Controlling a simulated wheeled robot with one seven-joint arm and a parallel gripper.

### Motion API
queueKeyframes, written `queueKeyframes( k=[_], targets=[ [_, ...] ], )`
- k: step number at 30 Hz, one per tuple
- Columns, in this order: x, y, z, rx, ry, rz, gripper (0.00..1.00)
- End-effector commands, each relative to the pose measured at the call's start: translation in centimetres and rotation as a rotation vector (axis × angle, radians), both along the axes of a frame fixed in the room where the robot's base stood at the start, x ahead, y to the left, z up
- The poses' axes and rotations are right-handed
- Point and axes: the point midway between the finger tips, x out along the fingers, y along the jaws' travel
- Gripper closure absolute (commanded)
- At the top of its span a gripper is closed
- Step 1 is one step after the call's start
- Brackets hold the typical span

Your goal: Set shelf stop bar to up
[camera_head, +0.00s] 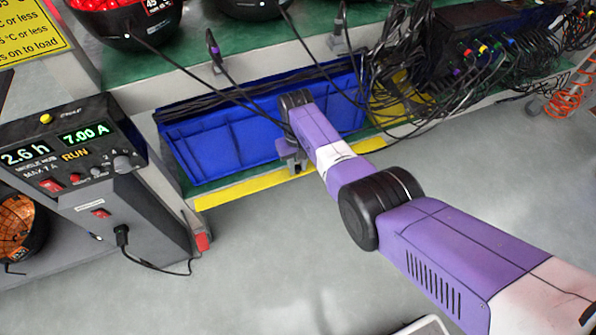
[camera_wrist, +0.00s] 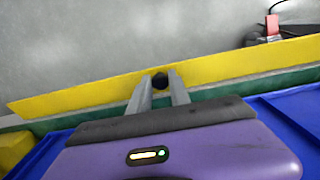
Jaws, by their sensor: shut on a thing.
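The shelf stop bar (camera_head: 245,188) is a long yellow strip along the front edge of the green shelf, below the blue bins. In the wrist view the yellow bar (camera_wrist: 225,66) runs across the picture, just beyond the green shelf edge, with a dark round knob (camera_wrist: 160,80) near its middle. My gripper (camera_head: 297,170) reaches down over the bins to the bar. In the wrist view my gripper's two grey fingers (camera_wrist: 160,90) close on the knob from both sides. The arm hides part of the bar in the head view.
Blue bins (camera_head: 225,148) fill the shelf behind the bar. Black cables (camera_head: 440,75) hang at the right. A control box with a display (camera_head: 68,155) stands at the left, and a red piece (camera_head: 202,242) is near the bar's left end. Open grey floor lies in front.

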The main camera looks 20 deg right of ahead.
Motion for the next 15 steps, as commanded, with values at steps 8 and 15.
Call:
queueKeyframes(
  k=[8, 15],
  targets=[
    [0.17, 0.0, -0.14, 0.0, 0.043, 0.0, 1.0],
    [0.17, 0.0, -0.07, 0.0, 0.048, 0.0, 1.0]
  ],
)
